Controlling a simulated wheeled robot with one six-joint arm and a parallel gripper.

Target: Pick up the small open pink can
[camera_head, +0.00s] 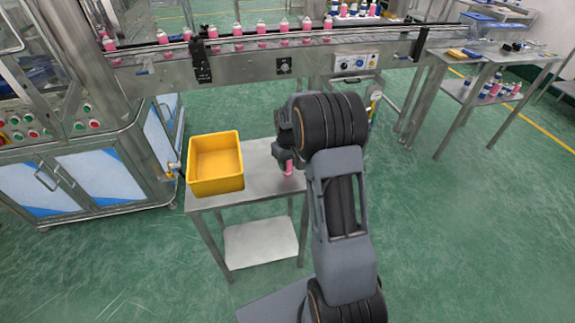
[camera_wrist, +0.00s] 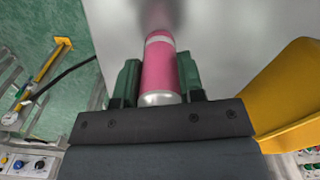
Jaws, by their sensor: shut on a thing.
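The small pink can (camera_head: 289,168) is at the right part of the small metal table (camera_head: 262,157), below my gripper (camera_head: 287,157). In the wrist view the pink can (camera_wrist: 159,70) is between the two green fingers of my gripper (camera_wrist: 160,82), which are shut on its sides. Its silver end is nearest the wrist and a pale band shows farther along. Whether its base touches the table is hard to tell. My arm hides part of the table's right side.
A yellow bin (camera_head: 215,165) stands on the table left of the can; it also shows at the right of the wrist view (camera_wrist: 292,95). Behind is a conveyor (camera_head: 240,62) with several pink cans. A second metal table (camera_head: 490,75) with bottles stands at the right. Green floor lies open around.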

